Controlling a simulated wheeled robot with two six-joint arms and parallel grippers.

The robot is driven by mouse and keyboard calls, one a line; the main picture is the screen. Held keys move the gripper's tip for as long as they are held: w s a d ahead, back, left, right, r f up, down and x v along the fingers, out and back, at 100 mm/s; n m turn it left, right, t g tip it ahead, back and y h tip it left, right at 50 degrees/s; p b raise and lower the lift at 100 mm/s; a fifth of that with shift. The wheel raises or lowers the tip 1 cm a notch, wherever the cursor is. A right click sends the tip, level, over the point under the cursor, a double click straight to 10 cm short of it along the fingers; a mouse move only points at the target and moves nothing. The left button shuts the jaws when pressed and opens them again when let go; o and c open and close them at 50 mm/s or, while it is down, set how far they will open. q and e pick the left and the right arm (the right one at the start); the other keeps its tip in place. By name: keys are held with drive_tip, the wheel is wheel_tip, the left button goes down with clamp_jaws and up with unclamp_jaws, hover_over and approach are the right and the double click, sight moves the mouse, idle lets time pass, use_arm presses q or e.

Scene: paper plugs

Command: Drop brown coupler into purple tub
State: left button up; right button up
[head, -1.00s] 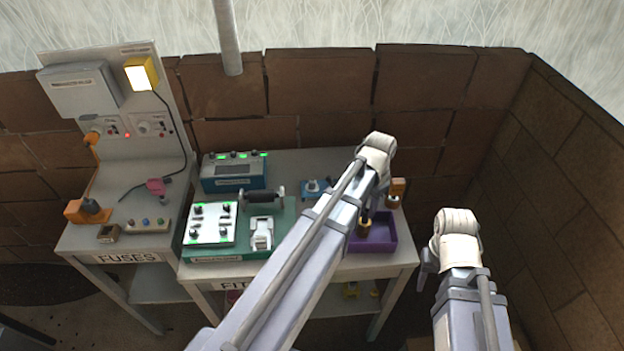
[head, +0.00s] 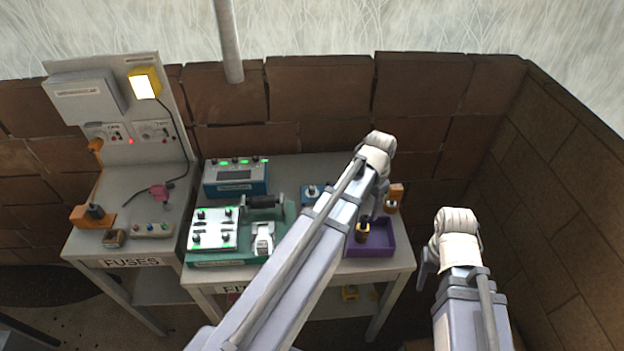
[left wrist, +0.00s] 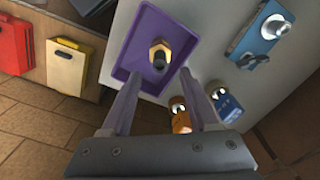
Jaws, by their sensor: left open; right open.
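The purple tub (head: 384,240) sits at the right front of the fittings bench; it also shows in the left wrist view (left wrist: 120,70). The brown coupler (head: 362,234), brass-brown with a dark end, is within the tub's outline near its left side. In the left wrist view the coupler (left wrist: 160,47) shows against the tub floor, beyond my fingertips. My left gripper (left wrist: 160,75) is open with nothing between its fingers, above the tub. In the head view my left arm partly covers it. My right gripper (head: 426,268) is off the bench to the right, mostly hidden by its own arm.
An orange block (head: 395,193) stands behind the tub, and a blue fitting (head: 312,192) is further left. A green board with a white device (head: 213,230) and a blue meter box (head: 236,178) fill the bench's left. A fuse bench (head: 130,262) stands beside it.

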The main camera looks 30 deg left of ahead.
use_arm(q)
wheel_tip(320, 180, up, 5)
drive_tip(key=p, duration=0.3)
drive_tip(key=shift+f+p, duration=0.2)
drive_tip(key=shift+p, duration=0.1)
drive_tip(key=shift+d+f, duration=0.1)
drive_tip(key=shift+f, duration=0.05)
drive_tip(key=s+d+f+b, duration=0.4)
drive_tip(key=s+d, duration=0.1)
drive_tip(key=s, duration=0.2)
drive_tip(key=s+d+f+n+y+b, duration=0.1)
drive_tip(key=s+d+f+b, duration=0.2)
drive_tip(key=s, duration=0.4)
drive_tip(key=shift+s+d+f+b, duration=0.15)
drive_tip(key=shift+d+f+b, duration=0.35)
drive_tip(key=shift+d, duration=0.65)
